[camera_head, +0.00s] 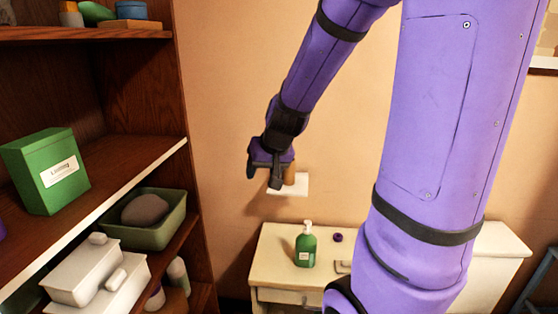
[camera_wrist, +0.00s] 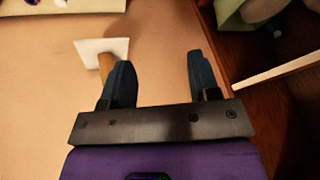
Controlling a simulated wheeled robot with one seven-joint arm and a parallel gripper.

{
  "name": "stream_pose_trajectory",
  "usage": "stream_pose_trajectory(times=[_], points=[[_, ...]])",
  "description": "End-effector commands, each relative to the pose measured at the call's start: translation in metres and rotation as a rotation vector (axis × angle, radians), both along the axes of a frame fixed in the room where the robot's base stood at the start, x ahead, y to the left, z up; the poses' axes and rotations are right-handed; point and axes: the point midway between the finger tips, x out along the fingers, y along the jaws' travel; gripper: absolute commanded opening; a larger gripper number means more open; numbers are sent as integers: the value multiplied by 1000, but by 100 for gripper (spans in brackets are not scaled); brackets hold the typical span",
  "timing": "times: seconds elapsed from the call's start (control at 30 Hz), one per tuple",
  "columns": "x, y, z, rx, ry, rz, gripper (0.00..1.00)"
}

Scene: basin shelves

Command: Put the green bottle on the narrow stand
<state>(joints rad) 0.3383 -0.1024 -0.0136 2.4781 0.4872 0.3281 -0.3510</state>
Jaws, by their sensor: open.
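The green bottle (camera_head: 305,247) stands upright on the pale cabinet top, with a white pump top and a white label. A small white plate with a brown post (camera_head: 289,185) is at the wall above the cabinet. It may be the narrow stand, but I cannot tell for sure. It also shows in the wrist view as a white square (camera_wrist: 101,48) with a brown post. My gripper (camera_head: 265,178) is in front of the wall, up and left of the bottle, beside the brown post. In the wrist view its two fingers (camera_wrist: 158,78) are apart with nothing between them.
A brown shelf unit (camera_head: 130,164) fills the left, holding a green box (camera_head: 46,172), a green basin (camera_head: 163,228) with a grey lump, and white lidded containers (camera_head: 87,270). The cabinet (camera_head: 275,268) also bears a small purple item (camera_head: 337,237).

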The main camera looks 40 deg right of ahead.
Motion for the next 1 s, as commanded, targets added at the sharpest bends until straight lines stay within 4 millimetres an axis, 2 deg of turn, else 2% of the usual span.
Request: stream_pose_trajectory(times=[0.03,0.2,0.4,0.6,0.7,0.83,1.0], points=[[-7,15,16,-3,-11,44,56],[-40,58,56,-20,-9,171,56],[-92,93,92,-69,6,290,56],[-144,109,114,-134,22,361,56],[-162,111,119,-159,29,375,56],[-174,111,123,-178,35,383,56],[-177,111,123,-183,38,384,56]])
